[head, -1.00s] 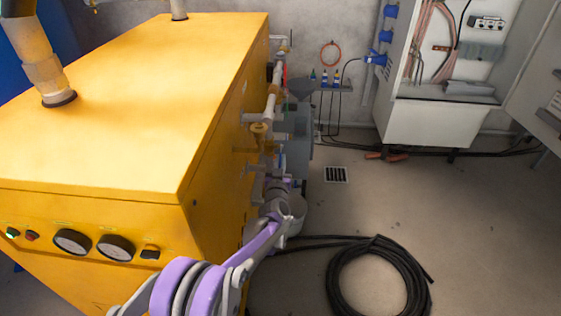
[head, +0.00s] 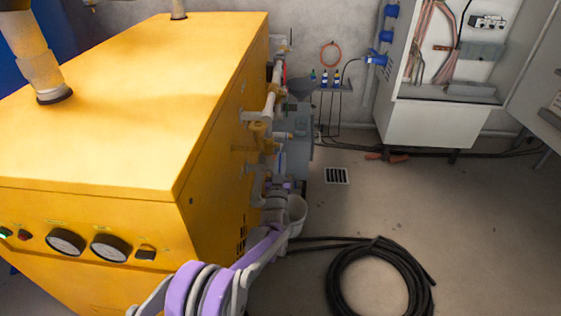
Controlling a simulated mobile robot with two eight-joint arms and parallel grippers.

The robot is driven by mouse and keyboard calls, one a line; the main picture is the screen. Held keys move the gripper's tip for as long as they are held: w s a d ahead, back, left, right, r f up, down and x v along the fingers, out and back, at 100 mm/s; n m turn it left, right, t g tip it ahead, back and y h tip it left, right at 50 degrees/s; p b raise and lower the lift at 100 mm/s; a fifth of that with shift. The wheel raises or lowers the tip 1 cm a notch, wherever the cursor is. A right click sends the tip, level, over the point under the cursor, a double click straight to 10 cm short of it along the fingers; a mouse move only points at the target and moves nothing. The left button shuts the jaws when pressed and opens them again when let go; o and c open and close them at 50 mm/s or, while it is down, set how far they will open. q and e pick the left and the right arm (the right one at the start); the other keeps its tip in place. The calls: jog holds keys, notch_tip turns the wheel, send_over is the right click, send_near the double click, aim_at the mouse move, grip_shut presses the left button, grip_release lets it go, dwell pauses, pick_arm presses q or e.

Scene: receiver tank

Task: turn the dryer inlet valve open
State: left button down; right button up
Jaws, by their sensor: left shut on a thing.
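The yellow compressor or dryer cabinet (head: 130,100) fills the left. Pipework with small yellow valve parts (head: 260,138) runs along its right side; I take these to be at the dryer inlet valve, but no label is readable. My left arm comes up from the bottom, and my left gripper (head: 270,188) is among the pipework just below the yellow parts. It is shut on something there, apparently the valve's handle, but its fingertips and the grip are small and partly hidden. My right gripper is out of view.
A coiled black hose (head: 380,278) lies on the floor at the lower right. An open electrical cabinet (head: 430,120) stands at the back. Floor between is clear.

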pick_arm(q)
jog(key=c, duration=1.2)
grip_release()
jog(key=shift+c, duration=0.2)
jog(key=p+v, duration=0.1)
jog(key=v, duration=0.9)
jog(key=shift+s, duration=0.4)
jog(key=shift+f, duration=0.15)
jog(key=shift+c, duration=0.3)
